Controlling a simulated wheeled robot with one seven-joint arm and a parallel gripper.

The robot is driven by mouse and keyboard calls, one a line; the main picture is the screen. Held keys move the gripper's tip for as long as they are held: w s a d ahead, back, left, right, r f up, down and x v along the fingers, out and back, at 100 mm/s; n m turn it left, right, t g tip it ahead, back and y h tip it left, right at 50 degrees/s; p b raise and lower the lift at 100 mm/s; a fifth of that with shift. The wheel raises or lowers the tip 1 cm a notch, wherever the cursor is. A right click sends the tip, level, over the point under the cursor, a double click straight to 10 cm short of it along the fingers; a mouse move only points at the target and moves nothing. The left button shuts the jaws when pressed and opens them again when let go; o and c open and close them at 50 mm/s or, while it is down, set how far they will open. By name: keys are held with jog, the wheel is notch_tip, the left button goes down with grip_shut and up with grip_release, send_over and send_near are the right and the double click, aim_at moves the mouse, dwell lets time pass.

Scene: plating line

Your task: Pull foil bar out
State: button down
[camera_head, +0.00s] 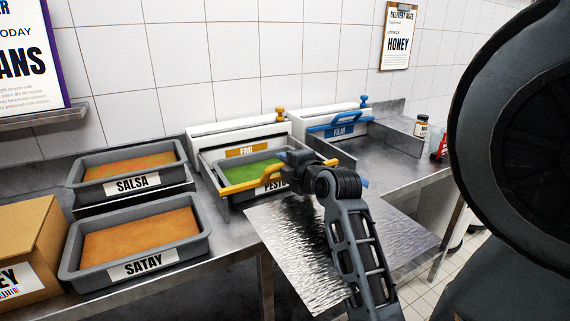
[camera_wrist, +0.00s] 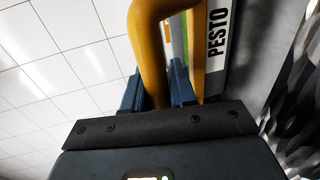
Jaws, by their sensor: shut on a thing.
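The yellow foil bar (camera_head: 252,185) lies over the front of the tray labelled PESTO (camera_head: 238,198), in front of the white dispenser labelled FOIL (camera_head: 215,137). My gripper (camera_head: 287,172) is shut on the bar near its middle; the arm hides part of it. In the wrist view the yellow bar (camera_wrist: 147,50) passes between my blue fingers (camera_wrist: 155,92). A shiny silver foil sheet (camera_head: 290,262) spreads below and in front of the bar, partly behind my arm. Whether it joins the bar is hidden.
A white dispenser with a blue bar labelled FILM (camera_head: 340,131) stands to the right. Trays labelled SALSA (camera_head: 88,190) and SATAY (camera_head: 75,268) stand at left, beside a cardboard box (camera_head: 22,235). A jar (camera_head: 421,126) and a red item (camera_head: 439,148) stand at the counter's far right.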

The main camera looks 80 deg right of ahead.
jog(key=shift+s+f, duration=0.15)
jog(key=c, duration=1)
grip_release()
jog(key=shift+a, duration=0.1)
jog(key=b+v, duration=0.1)
jog(key=v, duration=0.6)
jog(key=shift+s+a+r, duration=0.15)
jog(key=shift+a+r, duration=0.05)
jog(key=shift+a, duration=0.15)
